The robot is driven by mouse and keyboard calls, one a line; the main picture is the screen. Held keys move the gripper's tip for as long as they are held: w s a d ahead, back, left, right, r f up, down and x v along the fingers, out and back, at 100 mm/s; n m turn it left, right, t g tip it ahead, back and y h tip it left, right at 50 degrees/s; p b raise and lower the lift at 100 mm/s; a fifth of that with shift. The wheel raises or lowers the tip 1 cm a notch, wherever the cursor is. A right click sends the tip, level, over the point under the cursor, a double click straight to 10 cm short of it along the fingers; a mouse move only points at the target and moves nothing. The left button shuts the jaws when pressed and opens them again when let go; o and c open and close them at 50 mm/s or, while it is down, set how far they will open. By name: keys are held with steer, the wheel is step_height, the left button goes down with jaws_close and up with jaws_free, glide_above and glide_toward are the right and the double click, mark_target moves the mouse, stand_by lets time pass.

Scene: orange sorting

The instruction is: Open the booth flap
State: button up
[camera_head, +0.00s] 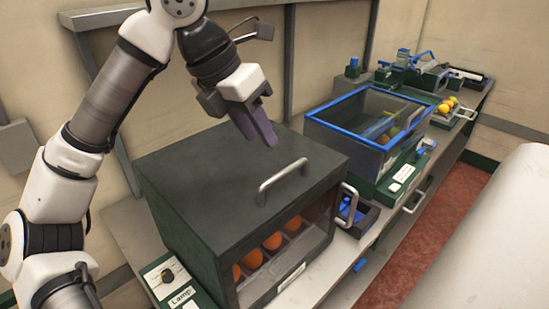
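The booth (183,222) is a dark green box in the middle foreground with a flat dark top and a clear front pane. The booth flap appears to be the dark top panel (215,165), which lies down flat. A metal bar handle (283,181) is fixed to the top, near its front right edge. Several oranges (272,241) sit inside, seen through the front pane. My gripper (258,128) hangs above the back of the booth top, to the left of and behind the handle, apart from it and holding nothing visible. Its purple fingers overlap in this view, so their gap is unclear.
A lamp panel (167,277) with a knob stands at the booth's front left. A blue-rimmed clear bin (330,125) with fruit stands to the right, with a small dark tray (356,218) between. Further back are yellow fruit (446,106) and bench equipment. A white rounded surface fills the right.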

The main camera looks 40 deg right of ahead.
steer(key=p+x, duration=0.2)
steer(key=x, duration=0.6)
steer(key=shift+d+f, duration=0.2)
steer(key=shift+f, duration=0.1)
jaws_close()
